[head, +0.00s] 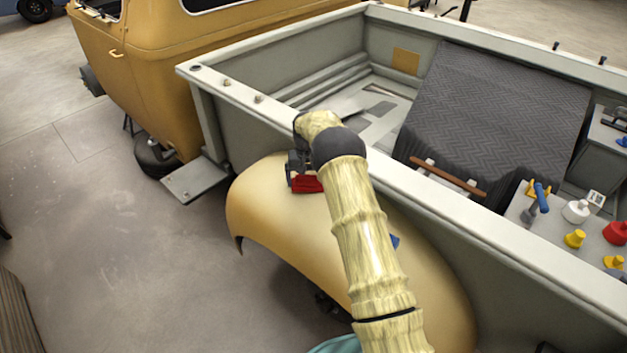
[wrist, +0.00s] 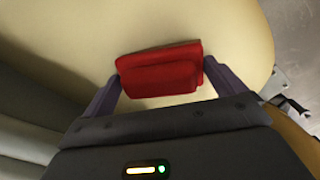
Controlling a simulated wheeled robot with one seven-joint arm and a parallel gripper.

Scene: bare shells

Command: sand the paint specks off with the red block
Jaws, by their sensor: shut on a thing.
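The red block (head: 307,184) is held at the end of my arm, over the upper part of the yellow fender (head: 262,205) beside the truck bed. My gripper (head: 300,180) points down at the fender and is partly hidden by my arm. In the wrist view, my gripper (wrist: 161,88) has its two fingers on either side of the red block (wrist: 160,72). The block lies flat against or very close to the fender (wrist: 215,25); I cannot tell if it touches. A small blue patch (head: 395,241) shows beside my arm on the fender.
The grey truck bed wall (head: 470,220) runs right behind the fender. A dark quilted blanket (head: 495,105) covers something in the bed. Several coloured items, including a white one (head: 576,211) and a red one (head: 615,232), stand at the right. Open floor (head: 120,250) lies at the left.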

